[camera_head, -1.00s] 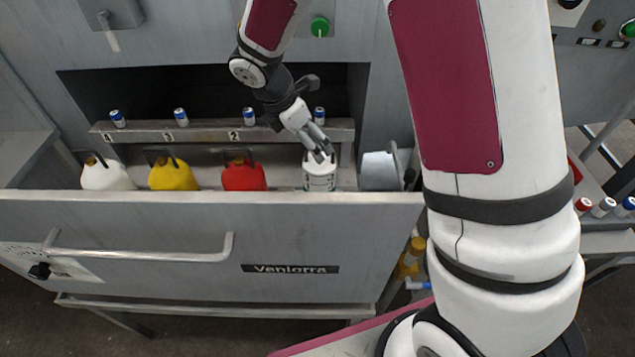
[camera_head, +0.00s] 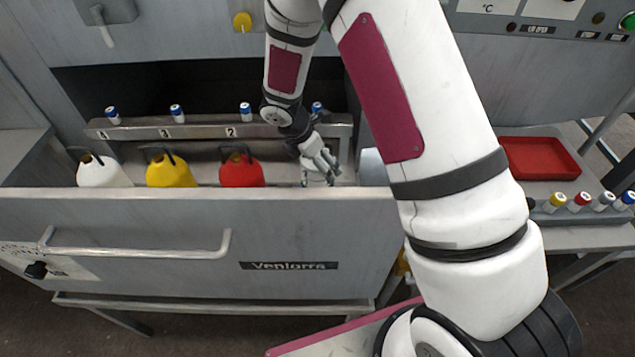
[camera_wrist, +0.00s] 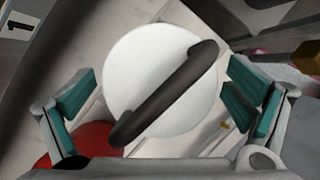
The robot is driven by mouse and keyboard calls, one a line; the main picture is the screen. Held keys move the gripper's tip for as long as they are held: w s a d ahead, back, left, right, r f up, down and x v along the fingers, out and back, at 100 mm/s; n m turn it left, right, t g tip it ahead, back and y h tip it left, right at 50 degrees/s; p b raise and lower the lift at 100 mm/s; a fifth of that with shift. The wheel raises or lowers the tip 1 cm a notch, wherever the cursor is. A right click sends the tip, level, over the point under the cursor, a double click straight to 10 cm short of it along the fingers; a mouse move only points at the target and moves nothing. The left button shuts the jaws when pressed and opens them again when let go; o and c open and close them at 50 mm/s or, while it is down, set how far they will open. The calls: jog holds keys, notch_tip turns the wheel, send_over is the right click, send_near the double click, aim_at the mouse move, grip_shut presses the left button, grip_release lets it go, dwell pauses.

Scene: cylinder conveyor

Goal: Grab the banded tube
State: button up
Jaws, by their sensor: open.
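My gripper (camera_head: 319,178) is open, low over the right part of the drawer. In the wrist view a white round object (camera_wrist: 135,75) with a dark bar handle (camera_wrist: 170,90) across it lies between the open fingers (camera_wrist: 160,110). The fingers stand apart from it on both sides. Small white tubes with blue tops, such as this tube (camera_head: 246,112), stand along the numbered ledge (camera_head: 205,131). One more tube (camera_head: 317,107) is beside my arm. Several capped tubes (camera_head: 581,199) stand at the right. I cannot tell which tube is the banded one.
White (camera_head: 105,172), yellow (camera_head: 172,172) and red (camera_head: 242,172) jugs with dark handles stand in the open drawer behind its front panel (camera_head: 150,215). A bar handle (camera_head: 140,253) juts from that panel. A red tray (camera_head: 540,158) lies at the right. My arm hides part of the scene.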

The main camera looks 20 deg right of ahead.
jog(key=shift+f, duration=0.1)
jog(key=shift+c, duration=0.4)
jog(key=c, duration=2)
